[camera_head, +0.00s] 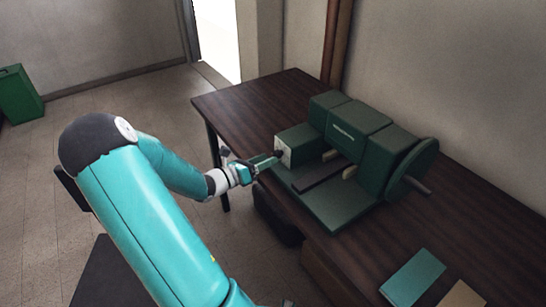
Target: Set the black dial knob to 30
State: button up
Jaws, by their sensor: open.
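A green machine (352,128) stands on the dark wooden table. A box on its left side has a pale face plate (284,151). A small black knob (278,153) shows on that plate; its markings and setting are too small to read. My gripper (276,157) is at the end of my teal arm, just in front of the plate, with its fingertips close to the knob. It is open. I cannot tell whether the fingers are around the knob or only beside it, or whether they touch it.
The table (245,100) is clear to the left and behind the machine. A handwheel with a handle (416,186) sticks out at the machine's right. A teal book (413,277) lies at the front right. A green box (18,95) stands on the floor far left.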

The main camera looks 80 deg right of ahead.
aim_at(278, 154)
jog(key=shift+x, duration=1.8)
jog(key=shift+c, duration=0.4)
jog(key=c, duration=0.9)
jog(key=shift+m, duration=0.3)
jog(key=m, duration=0.5)
jog(key=shift+w, duration=0.1)
jog(key=m, duration=0.6)
